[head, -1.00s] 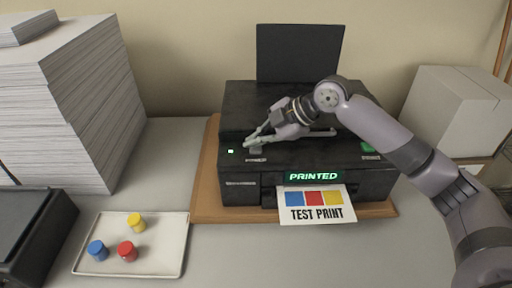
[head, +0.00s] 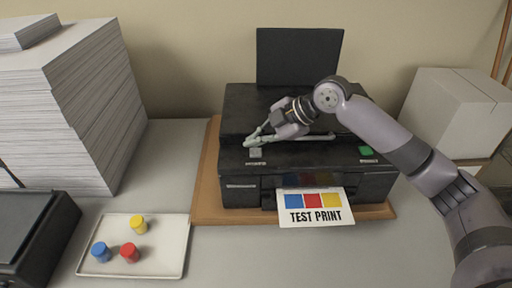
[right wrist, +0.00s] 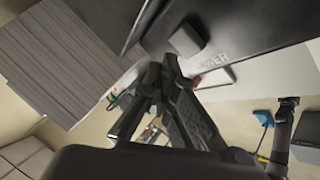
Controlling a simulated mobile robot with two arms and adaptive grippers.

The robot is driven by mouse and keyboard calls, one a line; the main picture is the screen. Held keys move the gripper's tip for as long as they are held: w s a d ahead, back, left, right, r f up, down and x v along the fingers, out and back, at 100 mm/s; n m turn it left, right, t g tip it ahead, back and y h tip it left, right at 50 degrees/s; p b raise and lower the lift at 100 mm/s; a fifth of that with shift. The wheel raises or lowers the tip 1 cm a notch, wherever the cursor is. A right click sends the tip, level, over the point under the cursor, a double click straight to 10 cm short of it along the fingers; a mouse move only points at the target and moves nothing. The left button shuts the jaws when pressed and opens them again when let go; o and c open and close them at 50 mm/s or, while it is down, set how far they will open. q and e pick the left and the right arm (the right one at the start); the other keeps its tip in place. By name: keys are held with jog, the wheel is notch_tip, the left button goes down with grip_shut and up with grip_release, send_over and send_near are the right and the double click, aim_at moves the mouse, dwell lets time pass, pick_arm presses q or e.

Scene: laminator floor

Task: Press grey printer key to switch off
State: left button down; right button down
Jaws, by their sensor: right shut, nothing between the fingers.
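The black printer (head: 235,177) stands on a brown board, and its display and indicator light are dark. The grey key (head: 256,153) is on the left of its front top edge, with small lettering below it. It also shows in the right wrist view (right wrist: 187,40). My right gripper (head: 250,141) is shut and empty, its tips just behind and above the grey key. I cannot tell whether they touch it. A green key (head: 366,151) is on the printer's right. A TEST PRINT sheet (head: 315,216) sticks out of the front. My left gripper is out of view.
A white tray (head: 165,263) with blue, red and yellow pots stands at front left. A tall paper stack (head: 70,100) is at left, a black device (head: 35,235) before it. A white box (head: 455,110) is at back right.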

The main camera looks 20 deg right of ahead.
aim_at(256, 153)
notch_tip(256, 153, up, 6)
jog(key=p, duration=0.5)
jog(key=shift+p, duration=0.4)
dwell(0.3)
